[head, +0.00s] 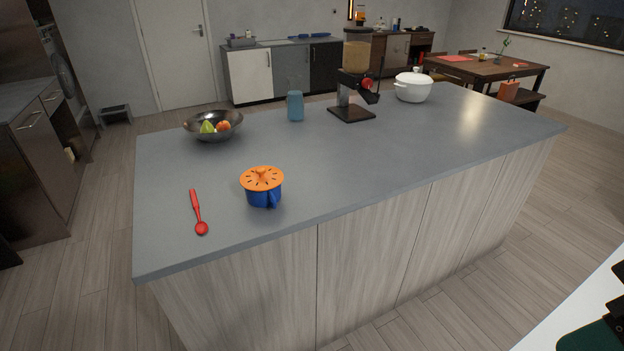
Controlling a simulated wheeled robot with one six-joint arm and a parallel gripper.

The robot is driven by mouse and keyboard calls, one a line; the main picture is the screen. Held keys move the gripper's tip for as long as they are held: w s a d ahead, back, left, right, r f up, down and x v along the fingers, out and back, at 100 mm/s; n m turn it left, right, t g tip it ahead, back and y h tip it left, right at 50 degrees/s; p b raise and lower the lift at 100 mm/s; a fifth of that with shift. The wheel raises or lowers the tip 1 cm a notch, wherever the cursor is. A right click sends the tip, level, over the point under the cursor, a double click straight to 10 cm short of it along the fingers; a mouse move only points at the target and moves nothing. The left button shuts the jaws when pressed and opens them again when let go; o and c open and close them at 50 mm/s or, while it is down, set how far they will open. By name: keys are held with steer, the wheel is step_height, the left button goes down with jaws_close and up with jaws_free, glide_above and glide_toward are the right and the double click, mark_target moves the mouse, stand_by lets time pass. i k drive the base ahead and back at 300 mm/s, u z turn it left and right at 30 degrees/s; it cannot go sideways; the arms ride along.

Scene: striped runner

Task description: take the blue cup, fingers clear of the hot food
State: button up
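The blue cup (263,195) stands upright on the grey island counter (330,160), near its front edge left of the middle. A flat orange lid (262,179) with dark marks and a small raised knob covers its top. The cup's blue handle (274,199) points toward the camera, slightly right. The lid hides whatever is inside, so no hot food shows. My gripper is not in the head view, and nothing is touching the cup.
A red spoon (197,212) lies left of the cup. Behind stand a metal fruit bowl (195,126), a blue glass bottle (295,105), a black grinder (355,90) and a white lidded pot (413,88). The counter right of the cup is clear.

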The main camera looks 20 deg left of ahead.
mark_target(270, 198)
steer(key=u, duration=0.1)
steer(key=i, duration=0.95)
steer(key=u, duration=0.5)
